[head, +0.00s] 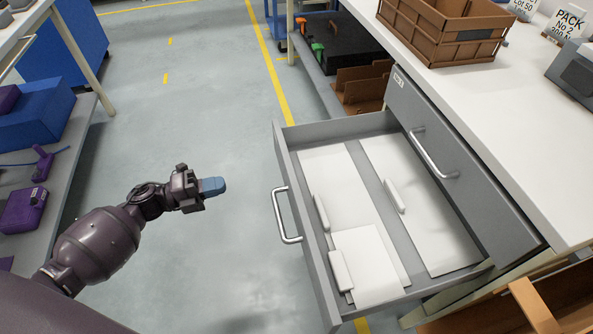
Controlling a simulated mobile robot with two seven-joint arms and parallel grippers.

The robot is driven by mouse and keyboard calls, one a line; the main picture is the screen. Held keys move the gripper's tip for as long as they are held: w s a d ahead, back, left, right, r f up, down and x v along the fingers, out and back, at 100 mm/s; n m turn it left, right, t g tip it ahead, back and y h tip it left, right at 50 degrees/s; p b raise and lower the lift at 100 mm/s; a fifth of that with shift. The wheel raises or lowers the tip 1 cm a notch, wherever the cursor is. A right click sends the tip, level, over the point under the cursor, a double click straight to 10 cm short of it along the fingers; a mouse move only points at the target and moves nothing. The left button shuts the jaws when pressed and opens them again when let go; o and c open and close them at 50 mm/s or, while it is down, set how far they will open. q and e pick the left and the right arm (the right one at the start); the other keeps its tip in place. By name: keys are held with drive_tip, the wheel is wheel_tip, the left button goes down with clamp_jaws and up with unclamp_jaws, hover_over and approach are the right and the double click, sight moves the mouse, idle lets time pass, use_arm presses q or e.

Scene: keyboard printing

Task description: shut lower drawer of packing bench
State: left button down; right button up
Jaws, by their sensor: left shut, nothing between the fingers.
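The lower drawer (305,225) of the packing bench (476,85) is pulled well out. It is grey with a silver bar handle (287,215) on its front. White flat sheets (425,205) and several small white blocks lie inside it. The upper drawer (470,185), with its own bar handle, is closed. My left gripper (214,186) is in front of the lower drawer, over the floor to the left of its handle. It is shut and empty, apart from the handle. My right gripper is not in view.
A brown crate (445,30) stands on the bench top. A shelf with blue and purple items (45,120) runs along the left. Brown boards (530,305) stand below the bench at lower right. Open floor (215,100) lies between.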

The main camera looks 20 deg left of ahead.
use_arm(q)
drive_tip(key=b, duration=0.1)
approach(286, 171)
drive_tip(key=shift+m+g, duration=0.3)
drive_tip(key=shift+m, duration=0.1)
drive_tip(key=x, duration=0.6)
drive_tip(key=shift+w+d+r, duration=0.1)
drive_tip(key=shift+w, duration=0.15)
drive_tip(key=shift+w+d, duration=0.25)
drive_tip(key=shift+d, duration=0.15)
drive_tip(key=shift+w+d, duration=0.1)
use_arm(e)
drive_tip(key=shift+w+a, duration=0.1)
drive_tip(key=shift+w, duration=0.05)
use_arm(q)
drive_tip(key=shift+r, duration=0.1)
